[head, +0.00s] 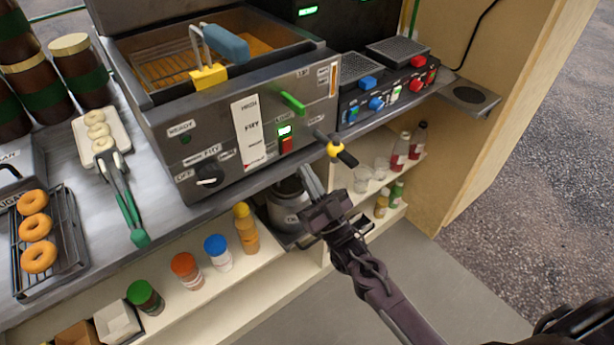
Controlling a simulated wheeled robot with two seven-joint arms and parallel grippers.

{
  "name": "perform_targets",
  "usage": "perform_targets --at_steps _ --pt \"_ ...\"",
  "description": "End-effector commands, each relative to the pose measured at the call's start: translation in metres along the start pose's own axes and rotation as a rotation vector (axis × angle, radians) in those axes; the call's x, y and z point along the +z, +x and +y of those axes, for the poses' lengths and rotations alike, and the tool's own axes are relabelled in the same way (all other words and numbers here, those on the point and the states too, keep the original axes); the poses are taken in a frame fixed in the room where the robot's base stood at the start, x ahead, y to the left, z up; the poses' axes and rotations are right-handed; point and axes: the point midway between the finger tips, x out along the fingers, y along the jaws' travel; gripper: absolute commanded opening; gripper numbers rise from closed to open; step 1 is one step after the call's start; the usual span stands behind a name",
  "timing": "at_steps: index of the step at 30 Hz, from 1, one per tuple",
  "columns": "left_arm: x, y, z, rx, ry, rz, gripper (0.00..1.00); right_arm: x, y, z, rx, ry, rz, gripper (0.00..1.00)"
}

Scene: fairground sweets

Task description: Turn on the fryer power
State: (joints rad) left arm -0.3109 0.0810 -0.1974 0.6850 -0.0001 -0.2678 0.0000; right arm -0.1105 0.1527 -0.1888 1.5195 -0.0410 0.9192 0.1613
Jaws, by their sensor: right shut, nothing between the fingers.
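The grey metal fryer (225,115) stands on the counter with an open oil vat and a wire basket with a blue handle (226,44). Its front has a black rotary knob (208,176) beside small labels, one reading OFF. To the right are a lit green display (284,131), a small red switch (286,146) under it, and a green lever (292,102). The knob's exact setting is too small to tell. My right gripper (312,180) is shut and empty, in front of and below the fryer's right front, apart from the controls. My left gripper is out of view.
A tap with a yellow collar (334,150) and black handle juts out just above my right gripper. Doughnuts on a rack (72,262) and green-handled tongs (139,236) lie left. Shelves below hold bottles.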

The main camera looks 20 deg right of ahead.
Motion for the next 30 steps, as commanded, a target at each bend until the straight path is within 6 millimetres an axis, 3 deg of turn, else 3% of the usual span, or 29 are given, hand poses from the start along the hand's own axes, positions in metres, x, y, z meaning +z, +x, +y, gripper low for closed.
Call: perform_targets --at_steps 18,30 --pt "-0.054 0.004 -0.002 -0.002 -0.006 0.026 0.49 0.018 -0.09 0.0 0.0 0.0 -0.003 0.0" --pt "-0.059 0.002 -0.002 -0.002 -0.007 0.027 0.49 0.018 -0.097 0.0 0.0 0.0 -0.001 0.0"
